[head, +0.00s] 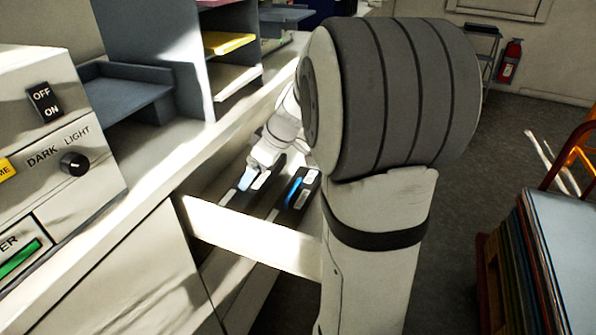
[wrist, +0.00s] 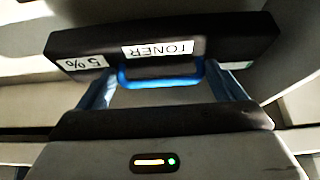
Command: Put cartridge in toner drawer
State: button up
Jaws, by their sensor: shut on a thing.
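My gripper (wrist: 165,88) is shut on the blue handle of a dark cartridge (wrist: 225,38) in the wrist view. The cartridge's white labels read "TONER" and "5%", upside down in this view. In the head view my gripper (head: 250,168) is over the open toner drawer (head: 250,238), at the left dark cartridge (head: 233,194). A second dark cartridge with a blue handle (head: 297,190) lies to its right in the drawer. I cannot tell whether the held cartridge rests on the drawer floor or hangs just above it. My arm hides the drawer's right end.
The copier's control panel (head: 60,140) with switch and knob stands at left. Grey shelves (head: 130,95) with paper are behind it. A stack of boards (head: 540,250) on a cart stands at right. Grey floor (head: 465,190) is open between.

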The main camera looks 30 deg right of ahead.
jog(key=w+d+f, duration=0.1)
jog(key=w+d, duration=0.2)
jog(key=w, duration=0.1)
jog(key=w+d+f+p, duration=0.1)
jog(key=w+d, duration=0.3)
jog(key=w, duration=0.1)
jog(key=w+d+f+p, duration=0.1)
jog(key=w+d, duration=0.2)
jog(key=w, duration=0.2)
jog(key=shift+w+d+f, duration=0.25)
jog(key=shift+f, duration=0.1)
jog(key=o, duration=1.5)
jog(key=v, duration=1.2)
jog(key=shift+p, duration=0.3)
